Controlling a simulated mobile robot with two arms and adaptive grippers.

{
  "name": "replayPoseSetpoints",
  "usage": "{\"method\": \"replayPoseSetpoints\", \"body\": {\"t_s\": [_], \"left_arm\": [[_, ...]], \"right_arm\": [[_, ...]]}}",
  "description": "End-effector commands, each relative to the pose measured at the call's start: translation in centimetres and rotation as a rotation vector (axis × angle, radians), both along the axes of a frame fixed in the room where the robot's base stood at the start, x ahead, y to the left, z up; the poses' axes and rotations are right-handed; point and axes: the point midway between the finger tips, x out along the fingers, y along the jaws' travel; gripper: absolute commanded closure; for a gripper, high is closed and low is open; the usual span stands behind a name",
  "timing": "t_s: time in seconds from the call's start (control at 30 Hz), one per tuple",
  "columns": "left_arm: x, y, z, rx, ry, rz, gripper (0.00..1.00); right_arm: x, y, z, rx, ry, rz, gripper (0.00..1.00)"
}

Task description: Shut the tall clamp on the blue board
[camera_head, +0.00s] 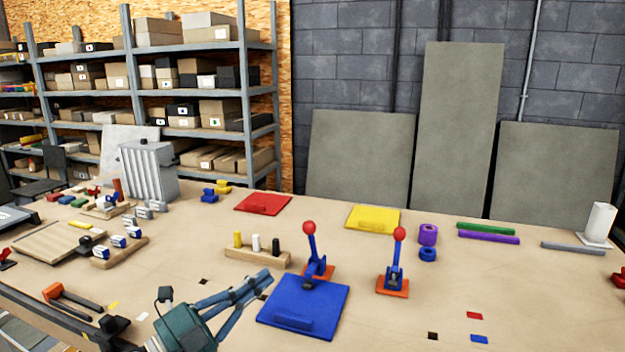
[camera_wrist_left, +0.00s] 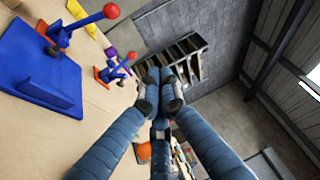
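The blue board (camera_head: 303,298) lies flat on the table in front of me, with a raised blue block near its front edge. A blue clamp (camera_head: 316,266) on an orange base stands at its back edge. Its lever is up, topped by a red ball (camera_head: 309,227). In the left wrist view the board (camera_wrist_left: 35,60) and the red ball (camera_wrist_left: 111,11) are at the upper left. My left gripper (camera_head: 268,280) is left of the clamp, apart from it, over the board's back left corner in the picture. Its fingertips (camera_wrist_left: 160,85) meet with nothing visible between them. My right gripper is out of view.
A second blue clamp (camera_head: 394,276) with a raised red-ball lever stands right of the board. A wooden block with pegs (camera_head: 257,256) is behind my left gripper. Purple and blue rolls (camera_head: 428,236) stand at the back right. The front right table is mostly clear.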

Motion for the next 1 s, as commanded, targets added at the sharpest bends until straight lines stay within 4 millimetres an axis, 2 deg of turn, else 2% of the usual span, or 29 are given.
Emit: {"method": "replayPoseSetpoints", "body": {"t_s": [0.17, 0.27, 0.37, 0.47, 0.57, 0.6, 0.7, 0.83, 1.0], "left_arm": [[0.5, 1.2, -0.8, -0.145, 0.096, 0.118, 1.0], [0.7, 2.6, -2.0, -0.245, 0.182, 0.214, 1.0], [0.6, 4.5, -4.3, -0.354, 0.296, 0.331, 1.0], [-0.5, 7.0, -8.5, -0.479, 0.471, 0.485, 1.0], [-3.3, 9.7, -14.3, -0.592, 0.692, 0.663, 1.0], [-4.8, 10.4, -16.5, -0.625, 0.777, 0.725, 1.0], [-9.2, 11.6, -21.6, -0.682, 0.98, 0.865, 1.0], [-15.1, 12.1, -26.5, -0.717, 1.205, 1.003, 1.0], [-21.5, 11.8, -30.1, -0.727, 1.421, 1.119, 1.0]], "right_arm": [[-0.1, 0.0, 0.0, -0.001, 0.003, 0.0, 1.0], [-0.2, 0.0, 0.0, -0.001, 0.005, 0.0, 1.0], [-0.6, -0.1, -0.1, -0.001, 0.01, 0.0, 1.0], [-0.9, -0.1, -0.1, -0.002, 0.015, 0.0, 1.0], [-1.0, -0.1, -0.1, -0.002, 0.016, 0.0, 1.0], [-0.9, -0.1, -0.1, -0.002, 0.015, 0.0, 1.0], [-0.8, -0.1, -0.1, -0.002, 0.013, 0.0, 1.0], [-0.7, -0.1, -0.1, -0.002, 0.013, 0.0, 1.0], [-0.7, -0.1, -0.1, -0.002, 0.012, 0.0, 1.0]]}}
